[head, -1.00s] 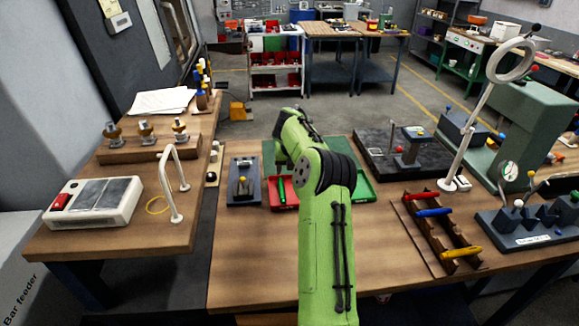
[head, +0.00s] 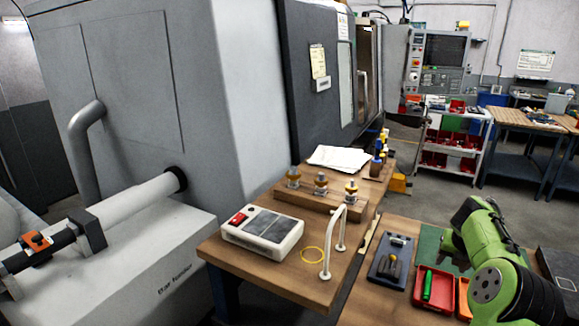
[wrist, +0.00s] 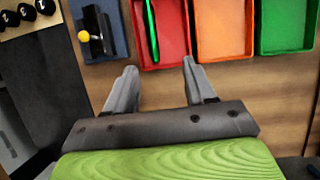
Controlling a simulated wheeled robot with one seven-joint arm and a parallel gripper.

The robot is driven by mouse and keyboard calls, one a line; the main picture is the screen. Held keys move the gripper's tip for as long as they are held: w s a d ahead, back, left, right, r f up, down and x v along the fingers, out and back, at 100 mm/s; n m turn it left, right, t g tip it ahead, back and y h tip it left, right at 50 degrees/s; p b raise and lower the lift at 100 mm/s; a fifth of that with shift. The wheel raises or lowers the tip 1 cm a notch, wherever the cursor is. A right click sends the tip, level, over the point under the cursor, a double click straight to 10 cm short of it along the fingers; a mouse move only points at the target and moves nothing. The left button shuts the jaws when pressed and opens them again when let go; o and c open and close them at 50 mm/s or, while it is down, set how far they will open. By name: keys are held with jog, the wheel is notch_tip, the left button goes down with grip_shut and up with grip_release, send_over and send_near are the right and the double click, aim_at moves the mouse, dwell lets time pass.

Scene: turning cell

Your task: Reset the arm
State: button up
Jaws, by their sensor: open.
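My green arm (head: 487,250) reaches over the bench at the lower right of the head view. The arm hides its own gripper there. In the wrist view my gripper (wrist: 158,78) is open, with its two grey fingers apart and nothing between them. The fingertips point toward the near edge of a red tray (wrist: 172,50), which holds a green, pen-like piece (wrist: 151,30). The green piece also shows in the head view (head: 427,285).
An orange tray (wrist: 224,32) and a green tray (wrist: 287,28) stand beside the red one. A dark fixture (wrist: 98,30) with a yellow knob is to their left. A white box (head: 262,231) and a white arched handle (head: 333,240) are on the left bench.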

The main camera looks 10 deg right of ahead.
jog(key=w+a+r+n, duration=0.1)
jog(key=a+r+n, duration=0.8)
jog(key=a+n, duration=0.3)
jog(key=s+a+r+n, duration=0.3)
jog(key=a+n, duration=0.2)
jog(key=a, duration=0.2)
jog(key=s+a+r+n, duration=0.2)
jog(key=s+a+n, duration=0.2)
jog(key=a+n, duration=0.25)
jog(key=s+a+f+n+y, duration=0.1)
jog(key=s+a+f+n, duration=0.1)
jog(key=s+a+n, duration=0.5)
jog(key=s+a+f+n+t+y, duration=0.1)
jog(key=s+a+n, duration=0.5)
jog(key=s+n, duration=0.7)
jog(key=shift+s+a+f+t, duration=0.35)
jog(key=shift+s+f, duration=0.2)
jog(key=shift+f, duration=0.35)
